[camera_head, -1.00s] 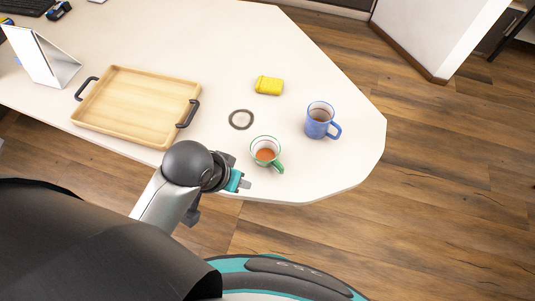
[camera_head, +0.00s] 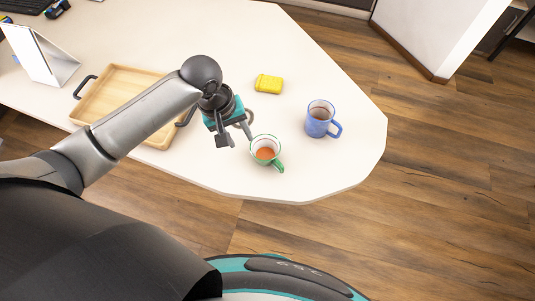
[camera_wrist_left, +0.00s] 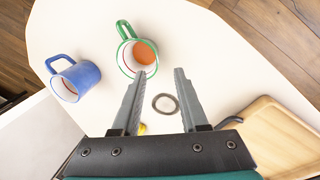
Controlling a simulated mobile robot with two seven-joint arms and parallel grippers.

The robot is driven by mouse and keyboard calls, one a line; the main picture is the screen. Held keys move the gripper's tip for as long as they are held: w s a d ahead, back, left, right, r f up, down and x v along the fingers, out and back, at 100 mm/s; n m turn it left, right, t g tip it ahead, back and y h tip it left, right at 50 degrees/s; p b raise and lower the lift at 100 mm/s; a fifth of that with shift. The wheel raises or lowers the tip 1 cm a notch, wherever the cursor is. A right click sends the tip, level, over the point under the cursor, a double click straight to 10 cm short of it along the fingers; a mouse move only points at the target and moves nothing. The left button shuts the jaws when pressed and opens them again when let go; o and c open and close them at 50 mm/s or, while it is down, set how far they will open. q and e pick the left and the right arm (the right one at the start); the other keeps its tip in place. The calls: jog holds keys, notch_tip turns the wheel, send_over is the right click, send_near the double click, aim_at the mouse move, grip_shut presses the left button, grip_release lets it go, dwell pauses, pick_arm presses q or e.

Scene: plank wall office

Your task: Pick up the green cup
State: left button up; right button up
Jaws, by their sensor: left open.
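The green cup (camera_head: 265,149) stands upright on the white table, with a white inside, an orange-brown drink and a green handle. It also shows in the left wrist view (camera_wrist_left: 137,57), just beyond my fingertips. My left gripper (camera_head: 240,136) is open and empty, just left of the cup in the head view. In the left wrist view its two fingers (camera_wrist_left: 157,72) are spread apart, with the cup near the left finger's tip. My right gripper is in neither view.
A blue mug (camera_head: 319,119) with a dark drink stands right of the green cup. A yellow object (camera_head: 269,83) lies behind. A wooden tray (camera_head: 101,94) is partly behind my left arm. A grey ring (camera_wrist_left: 165,104) lies on the table (camera_head: 330,70).

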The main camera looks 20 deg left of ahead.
aim_at(254, 155)
pick_arm(q)
jog(key=f, duration=0.2)
jog(key=d+f+b, duration=0.1)
jog(key=f, duration=0.1)
jog(key=f+b, duration=0.1)
jog(key=f, duration=0.2)
jog(key=shift+w+d+f, duration=0.1)
jog(key=shift+w+d, duration=0.1)
jog(key=shift+w, duration=0.2)
jog(key=shift+w+d+f+b, duration=0.25)
jog(key=shift+f+b, duration=0.1)
jog(key=shift+f, duration=0.5)
jog(key=shift+w+d+f+b, duration=0.1)
jog(key=shift+d+f+b, duration=0.15)
jog(key=shift+f, duration=0.6)
jog(key=shift+w+d+f+b, duration=0.2)
jog(key=shift+f+b, duration=0.2)
jog(key=shift+f, duration=0.45)
grip_shut()
jog(key=shift+s, duration=0.15)
